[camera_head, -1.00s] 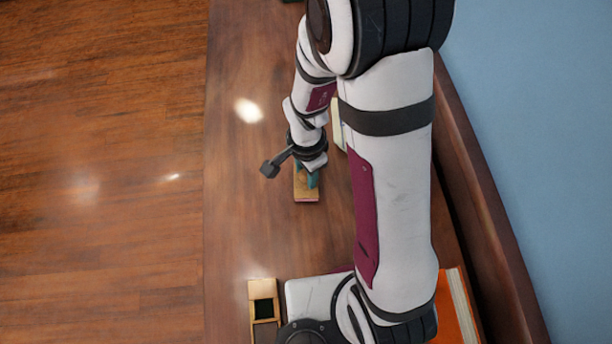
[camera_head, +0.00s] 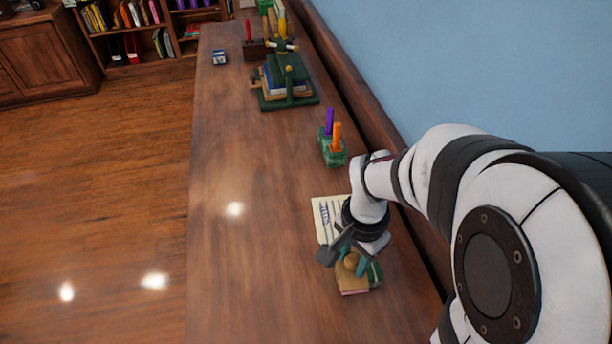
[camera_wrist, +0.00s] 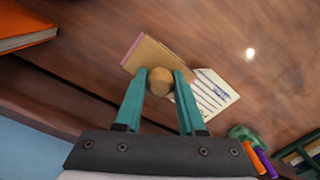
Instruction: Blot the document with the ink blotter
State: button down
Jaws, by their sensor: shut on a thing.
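The ink blotter is a wooden block (camera_head: 353,285) with a round knob and a pinkish underside. It also shows in the wrist view (camera_wrist: 143,54). My gripper (camera_head: 357,262) is shut on the blotter's knob; in the wrist view its teal fingers (camera_wrist: 160,78) stand on both sides of the knob. The document, a cream sheet with blue writing (camera_head: 322,212), lies on the wooden top just beyond the blotter. In the wrist view the document (camera_wrist: 218,95) is right beside the blotter, partly hidden by a finger. I cannot tell whether the blotter touches the top or hovers.
A green holder (camera_head: 333,150) with a purple and an orange item stands beyond the document. Farther back are a green press (camera_head: 289,88) and a small blue-white box (camera_head: 220,58). An orange book (camera_wrist: 22,28) shows in the wrist view. The wooden top's left side is clear.

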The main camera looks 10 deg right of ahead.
jog(key=w+d+f, duration=0.1)
jog(key=w+f, duration=0.1)
jog(key=w, duration=0.8)
jog(key=w+f, duration=0.2)
jog(key=w, duration=0.9)
jog(key=shift+s+d+f, duration=0.1)
jog(key=shift+f, duration=1.3)
jog(key=shift+s+d+f, duration=0.1)
jog(key=shift+f, duration=1.3)
jog(key=shift+f, duration=0.6)
notch_tip(320, 180, up, 7)
